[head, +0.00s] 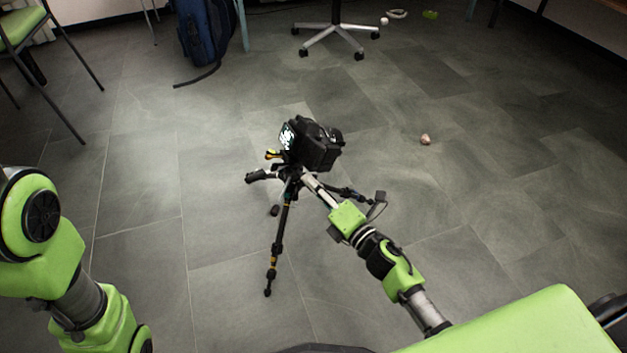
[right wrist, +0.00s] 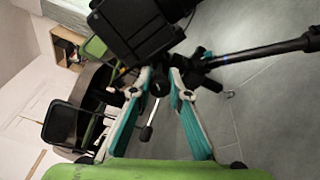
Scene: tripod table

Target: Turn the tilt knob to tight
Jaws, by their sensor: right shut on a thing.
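A black camera (head: 314,146) with a lit screen sits on a black tripod (head: 283,235) standing on the floor. The camera also shows in the right wrist view (right wrist: 135,28). My right gripper (head: 305,178) reaches the tripod head just under the camera. In the right wrist view its fingertips (right wrist: 162,78) close around a small dark part at the head, which appears to be the tilt knob and is mostly hidden between them. A dark handle (head: 256,175) and a yellow-marked part (head: 272,154) stick out left of the head. My left gripper is outside the view.
A blue bag (head: 205,32) stands at the back left, by a green chair (head: 22,28). A swivel chair base (head: 335,38) stands at the back. A small round object (head: 425,139) lies on the floor to the right. The floor around the tripod is mostly clear.

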